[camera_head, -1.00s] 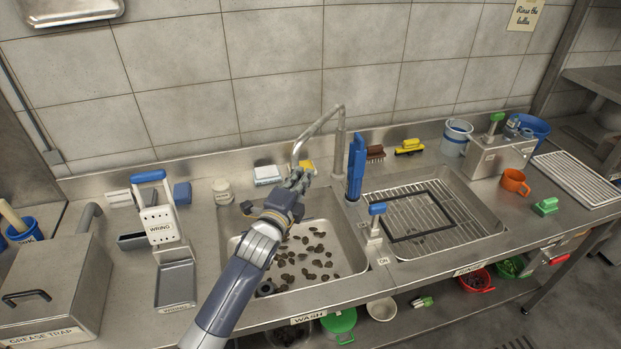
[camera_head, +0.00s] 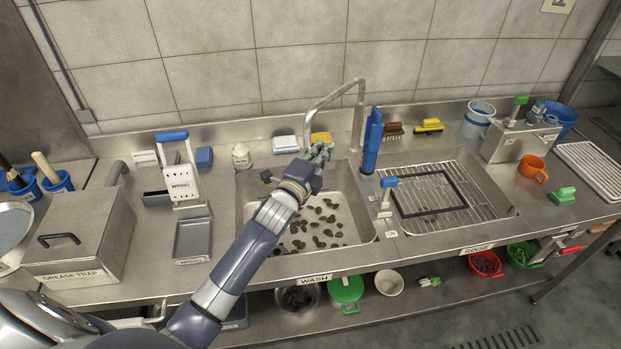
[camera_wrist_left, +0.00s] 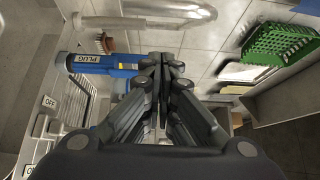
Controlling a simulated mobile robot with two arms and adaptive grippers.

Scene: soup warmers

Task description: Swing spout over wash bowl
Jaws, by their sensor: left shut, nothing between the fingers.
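The metal spout (camera_head: 333,95) rises behind the two basins and arches to the left, with its outlet end over the back of the wash bowl. It also shows as a bright tube in the left wrist view (camera_wrist_left: 150,22). The wash bowl (camera_head: 361,224) is the left basin, labelled WASH, with many dark bits on its bottom. My left gripper (camera_head: 320,152) is above the back of the wash bowl, close by the spout's outlet end. Its fingers are shut and empty in the left wrist view (camera_wrist_left: 162,65). Whether it touches the spout I cannot tell. My right gripper is out of view.
A blue plug tool (camera_head: 372,142) stands between the basins. A blue-topped lever (camera_head: 386,198) is in front of it. The rinse basin (camera_head: 495,212) holds a wire rack.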

